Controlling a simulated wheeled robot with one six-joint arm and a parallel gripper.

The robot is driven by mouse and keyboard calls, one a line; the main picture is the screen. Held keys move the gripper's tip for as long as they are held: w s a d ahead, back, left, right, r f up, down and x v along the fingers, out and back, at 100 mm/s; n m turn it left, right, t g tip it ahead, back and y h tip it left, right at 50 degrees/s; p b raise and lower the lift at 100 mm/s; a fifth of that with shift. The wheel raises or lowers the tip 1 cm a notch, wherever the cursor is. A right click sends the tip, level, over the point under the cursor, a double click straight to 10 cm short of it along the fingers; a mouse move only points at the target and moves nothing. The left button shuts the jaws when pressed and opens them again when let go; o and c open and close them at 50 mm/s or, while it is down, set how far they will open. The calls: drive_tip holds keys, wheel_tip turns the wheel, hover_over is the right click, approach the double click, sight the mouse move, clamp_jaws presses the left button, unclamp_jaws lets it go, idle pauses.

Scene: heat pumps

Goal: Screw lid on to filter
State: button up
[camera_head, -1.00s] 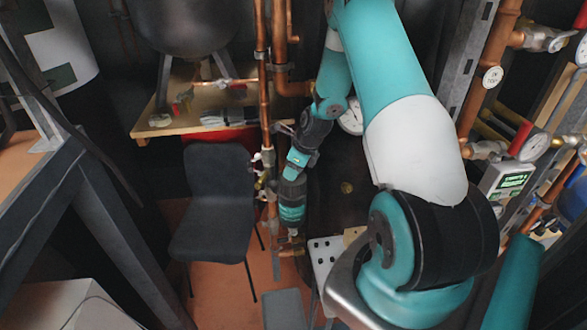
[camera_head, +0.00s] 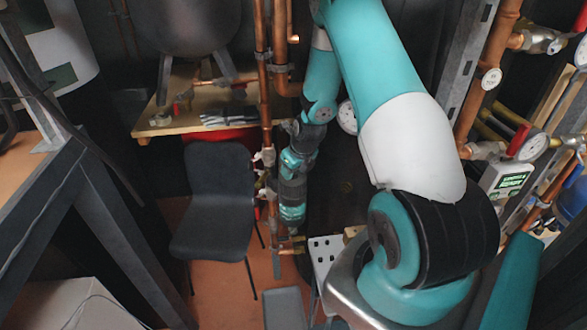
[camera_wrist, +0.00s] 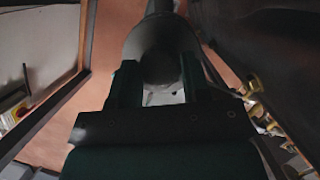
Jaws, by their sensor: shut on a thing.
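My gripper (camera_wrist: 160,88) is shut on a grey rounded part, which I take to be the lid (camera_wrist: 158,68), in the wrist view. One dark finger is on each side of it. A narrower grey piece shows above it, close to the top edge of the picture; I cannot tell whether this is the filter or how it joins the lid. In the head view my gripper (camera_head: 291,224) points down beside the vertical copper pipes. The lid and the filter cannot be made out clearly there.
Copper pipes (camera_head: 265,90) with valves run close to the left of my wrist. A dark chair (camera_head: 215,195) stands left of them. A wooden shelf (camera_head: 165,125) is behind. A white perforated plate (camera_head: 325,250) lies just right of my gripper. Gauges and pipes crowd the right side.

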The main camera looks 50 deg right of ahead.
drive_tip(key=shift+w+m, duration=0.1)
drive_tip(key=shift+m, duration=0.5)
drive_tip(key=o, duration=1.1)
